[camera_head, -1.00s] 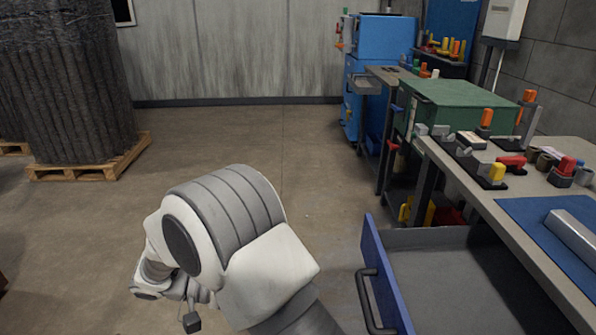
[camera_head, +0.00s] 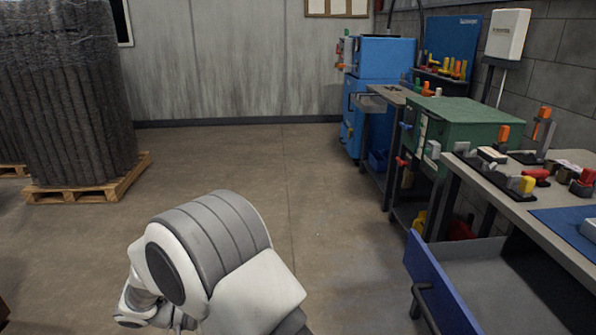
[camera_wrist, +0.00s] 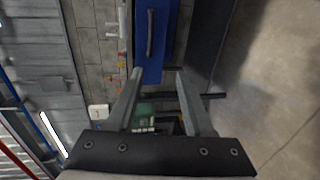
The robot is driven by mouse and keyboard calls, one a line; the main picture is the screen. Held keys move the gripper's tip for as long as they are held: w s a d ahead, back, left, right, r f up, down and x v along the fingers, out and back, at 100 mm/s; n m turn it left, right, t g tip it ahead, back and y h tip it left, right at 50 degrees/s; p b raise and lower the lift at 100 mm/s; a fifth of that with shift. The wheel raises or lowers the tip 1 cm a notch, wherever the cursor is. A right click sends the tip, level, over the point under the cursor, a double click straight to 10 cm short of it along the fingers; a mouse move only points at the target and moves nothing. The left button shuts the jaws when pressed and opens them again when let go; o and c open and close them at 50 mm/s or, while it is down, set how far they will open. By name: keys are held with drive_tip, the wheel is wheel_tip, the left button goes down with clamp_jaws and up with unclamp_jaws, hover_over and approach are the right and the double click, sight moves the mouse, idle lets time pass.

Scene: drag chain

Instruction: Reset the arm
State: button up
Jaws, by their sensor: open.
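My gripper (camera_wrist: 158,88) shows in the wrist view with its two grey fingers apart and nothing between them. Beyond the fingers, the wrist view shows a blue drawer front (camera_wrist: 156,35) with a dark handle, turned sideways in the picture. In the head view my white and grey arm (camera_head: 215,260) is folded low at the bottom centre, left of the open drawer. My fingertips are not clearly visible in the head view.
An open blue drawer (camera_head: 432,275) juts out below the workbench (camera_head: 510,207) at right. Green and blue cabinets (camera_head: 385,65) stand beyond it. A wooden pallet (camera_head: 85,190) with dark rolls stands at left. The floor between is clear.

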drive_tip(key=s+d+r+t+y+p, duration=0.1)
drive_tip(key=s+d+r+y+p, duration=0.2)
drive_tip(key=r, duration=0.8)
drive_tip(key=s+d+r+t+y+p, duration=0.2)
drive_tip(key=s+d+r+y+p, duration=0.2)
drive_tip(key=d+r+y+p, duration=0.3)
drive_tip(key=s+d+r+m+t+y+p, duration=0.1)
drive_tip(key=s+d+r+y+p, duration=0.2)
drive_tip(key=d+r+p, duration=0.6)
wheel_tip(320, 180, up, 6)
drive_tip(key=y+p, duration=0.1)
drive_tip(key=y, duration=0.1)
drive_tip(key=shift+s+d+r+t+y, duration=0.25)
drive_tip(key=shift+s+d+t+y, duration=0.05)
drive_tip(key=shift+s, duration=0.05)
